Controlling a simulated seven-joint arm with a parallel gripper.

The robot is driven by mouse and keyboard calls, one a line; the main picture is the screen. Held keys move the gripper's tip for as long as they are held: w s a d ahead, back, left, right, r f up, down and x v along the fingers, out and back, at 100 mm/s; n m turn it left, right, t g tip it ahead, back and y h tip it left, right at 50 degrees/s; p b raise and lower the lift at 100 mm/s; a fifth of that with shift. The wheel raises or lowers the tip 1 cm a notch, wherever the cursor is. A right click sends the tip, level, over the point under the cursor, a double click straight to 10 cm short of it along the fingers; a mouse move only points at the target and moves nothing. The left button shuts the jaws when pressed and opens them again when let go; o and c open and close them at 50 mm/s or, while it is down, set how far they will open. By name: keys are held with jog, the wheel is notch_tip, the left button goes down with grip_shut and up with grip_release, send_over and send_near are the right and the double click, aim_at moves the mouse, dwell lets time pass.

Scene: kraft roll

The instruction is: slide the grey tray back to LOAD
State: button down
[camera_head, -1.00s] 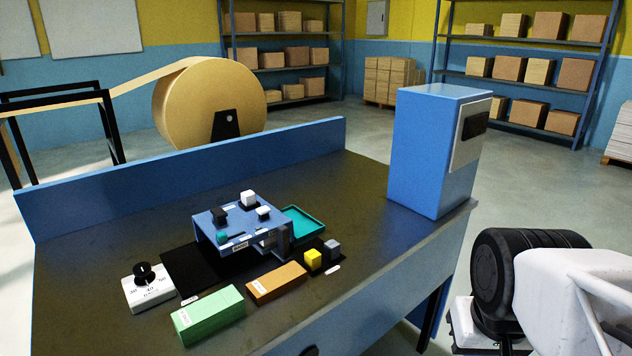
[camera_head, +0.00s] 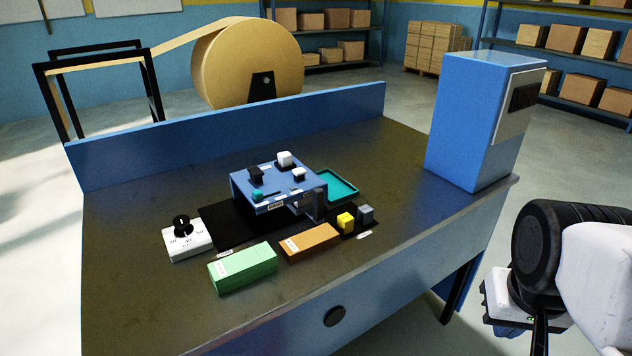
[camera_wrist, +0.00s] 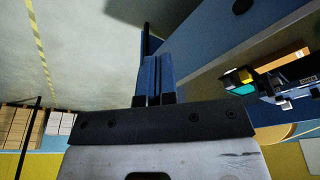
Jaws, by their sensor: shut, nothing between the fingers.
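I cannot pick out a grey tray for certain in the head view; a pale piece shows under the blue raised platform (camera_head: 275,181), partly hidden by it. A teal tray (camera_head: 341,184) lies just right of the platform. No LOAD mark is readable at this size. My gripper (camera_wrist: 154,62) shows in the wrist view with its blue fingers together and empty, apart from the bench objects. In the head view only my arm shows, beyond the bench's right edge.
On the bench (camera_head: 140,290) are a green block (camera_head: 243,270), an orange block (camera_head: 310,242), a yellow cube (camera_head: 345,221), a grey cube (camera_head: 365,214) and a dial box (camera_head: 187,240). A blue cabinet (camera_head: 465,120) stands at the right. The front left bench top is clear.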

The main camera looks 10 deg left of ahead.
jog(key=c, duration=1.8)
grip_release()
jog(key=o, duration=0.5)
jog(key=shift+w+r, duration=0.1)
jog(key=shift+w, duration=0.05)
jog(key=shift+c, duration=0.2)
jog(key=shift+o, duration=1.2)
jog(key=shift+w+a+r, duration=0.1)
jog(key=shift+w+a, duration=0.05)
jog(key=shift+w, duration=0.05)
jog(key=shift+o, duration=1.1)
jog(key=w+a+r+n, duration=0.2)
jog(key=w+a+r, duration=0.1)
jog(key=w, duration=0.7)
jog(key=shift+w+a+g, duration=0.2)
jog(key=shift+a+g, duration=0.1)
jog(key=shift+a, duration=0.45)
jog(key=n+g, duration=0.2)
jog(key=n, duration=0.5)
send_over(318, 189)
jog(key=d, duration=0.1)
jog(key=f, duration=0.6)
jog(key=shift+s+f, duration=0.1)
jog(key=shift+s, duration=0.1)
jog(key=shift+w+a+f, duration=0.25)
jog(key=shift+w+a, duration=0.05)
jog(key=shift+a, duration=0.2)
